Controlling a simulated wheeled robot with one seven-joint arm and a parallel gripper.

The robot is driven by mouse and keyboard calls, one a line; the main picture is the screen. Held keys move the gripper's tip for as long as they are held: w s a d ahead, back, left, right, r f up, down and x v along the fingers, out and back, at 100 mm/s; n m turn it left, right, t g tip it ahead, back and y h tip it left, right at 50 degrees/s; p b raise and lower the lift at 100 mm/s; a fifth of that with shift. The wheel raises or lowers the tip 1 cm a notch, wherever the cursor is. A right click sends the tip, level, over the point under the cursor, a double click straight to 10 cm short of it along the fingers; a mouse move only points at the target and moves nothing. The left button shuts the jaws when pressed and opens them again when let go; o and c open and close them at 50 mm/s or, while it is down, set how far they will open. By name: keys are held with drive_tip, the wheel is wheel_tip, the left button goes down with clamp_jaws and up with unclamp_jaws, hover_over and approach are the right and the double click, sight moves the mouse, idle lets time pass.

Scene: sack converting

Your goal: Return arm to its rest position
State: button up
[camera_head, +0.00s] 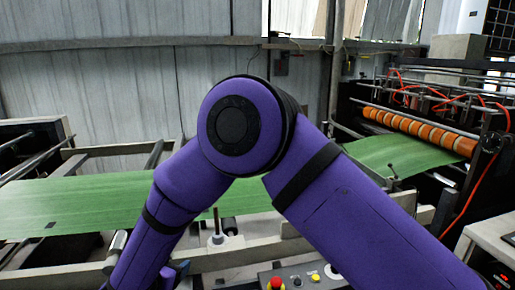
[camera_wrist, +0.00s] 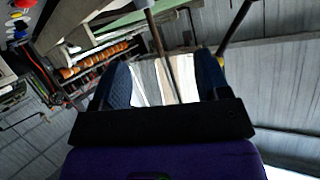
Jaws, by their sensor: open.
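My purple arm rises through the middle of the head view, bent at a raised elbow, with one link running down to the lower left and the other to the lower right. My gripper (camera_wrist: 163,72) shows in the wrist view as two blue-padded fingers standing well apart on a black palm. Nothing is held between the fingers; a bright window area and rods show behind the gap. In the head view the fingers cannot be made out, as the arm's lower left end runs out of the frame's bottom edge.
A green sheet (camera_head: 75,203) runs across the machine behind my arm. A roller with orange rings (camera_head: 420,130) stands at right, with red hoses nearby. A control panel (camera_head: 300,278) with red and yellow buttons is close below the elbow. Open space shows above the elbow, before the grey wall (camera_head: 90,90).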

drive_tip(key=w+d+r+n+y, duration=0.1)
drive_tip(key=w+d+r+y, duration=0.3)
drive_tip(key=r, duration=0.5)
drive_tip(key=w+d+r+y, duration=0.2)
drive_tip(key=w+r, duration=0.4)
drive_tip(key=r, duration=0.2)
drive_tip(key=s+d+r+n+g+y, duration=0.1)
drive_tip(key=d+r+n+g+y, duration=0.15)
drive_tip(key=d+r, duration=1.1)
drive_tip(key=s+d+r+n+g+h, duration=0.1)
drive_tip(key=s+d+r, duration=0.1)
drive_tip(key=s+d, duration=0.55)
drive_tip(key=s+d+r+n+g+h, duration=0.15)
drive_tip(key=s+d, duration=0.25)
drive_tip(key=d, duration=0.6)
drive_tip(key=s+d+f+m+g+h, duration=0.1)
drive_tip(key=s+d+f+g+h, duration=0.1)
drive_tip(key=s+d, duration=1.3)
drive_tip(key=shift+s+d+f+m+g+h, duration=0.2)
drive_tip(key=shift+s+f+m+g+h, duration=0.3)
drive_tip(key=shift+s, duration=0.65)
drive_tip(key=shift+c, duration=0.2)
